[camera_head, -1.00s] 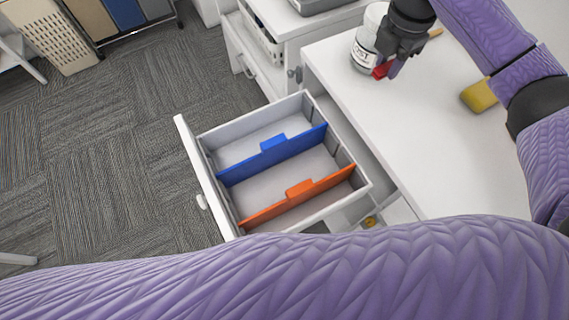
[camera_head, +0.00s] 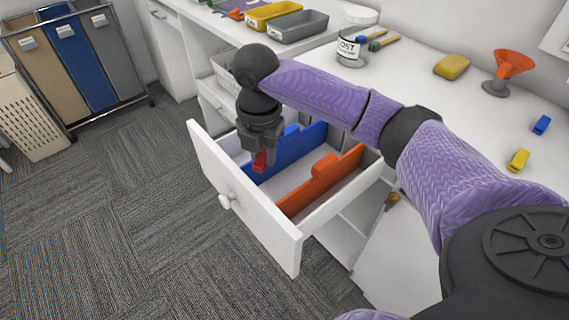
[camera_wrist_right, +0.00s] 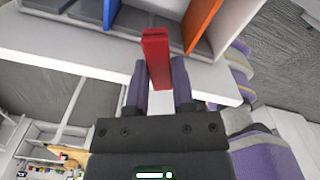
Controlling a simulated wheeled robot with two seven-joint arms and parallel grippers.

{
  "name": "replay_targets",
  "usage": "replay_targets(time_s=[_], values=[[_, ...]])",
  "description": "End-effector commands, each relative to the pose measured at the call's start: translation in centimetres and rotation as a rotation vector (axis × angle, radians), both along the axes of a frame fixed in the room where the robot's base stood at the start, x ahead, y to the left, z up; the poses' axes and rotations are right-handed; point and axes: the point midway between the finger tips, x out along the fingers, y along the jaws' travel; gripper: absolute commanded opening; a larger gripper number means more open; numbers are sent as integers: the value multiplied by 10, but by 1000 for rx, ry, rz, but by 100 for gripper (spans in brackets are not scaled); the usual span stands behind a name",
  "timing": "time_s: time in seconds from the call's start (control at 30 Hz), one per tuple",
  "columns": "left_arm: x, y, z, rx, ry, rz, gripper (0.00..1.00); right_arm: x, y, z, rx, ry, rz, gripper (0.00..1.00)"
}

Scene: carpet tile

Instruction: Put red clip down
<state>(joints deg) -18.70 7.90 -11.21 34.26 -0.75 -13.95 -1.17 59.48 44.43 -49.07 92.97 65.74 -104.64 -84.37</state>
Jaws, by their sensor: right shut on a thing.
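The red clip (camera_head: 261,161) is held between the fingertips of my right gripper (camera_head: 262,151). It also shows in the right wrist view (camera_wrist_right: 157,56), upright between the two fingers and sticking out past them. The gripper points down over the open white drawer (camera_head: 262,222), near its front panel and the blue divider (camera_head: 298,150). An orange divider (camera_head: 322,178) crosses the drawer farther right. I cannot tell how far the clip is above the drawer floor. My arm hides part of the drawer. My left gripper is out of view.
On the white desk are a labelled jar (camera_head: 350,51), a yellow sponge (camera_head: 452,65), an orange funnel (camera_head: 509,64), a blue clip (camera_head: 541,125) and a yellow clip (camera_head: 518,160). Yellow (camera_head: 272,15) and grey (camera_head: 297,28) trays stand behind. Carpet is free left of the drawer.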

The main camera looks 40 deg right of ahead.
Motion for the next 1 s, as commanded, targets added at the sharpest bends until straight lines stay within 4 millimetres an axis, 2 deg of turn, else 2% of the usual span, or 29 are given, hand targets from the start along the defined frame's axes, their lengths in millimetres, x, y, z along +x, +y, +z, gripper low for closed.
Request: replay_targets(time_s=[0.4, 0.57, 0.67, 0.8, 1.0], values=[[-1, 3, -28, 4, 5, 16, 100, 6, -19, -45, -1, 4, 511, 0], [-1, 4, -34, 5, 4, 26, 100, 7, -24, -57, -1, 3, 681, 0], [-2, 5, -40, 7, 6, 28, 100, 7, -25, -70, 0, 5, 719, 0], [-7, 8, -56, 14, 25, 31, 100, 7, -25, -104, -1, 6, 720, 0], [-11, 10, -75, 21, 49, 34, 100, 6, -26, -145, -1, 6, 719, 0]])
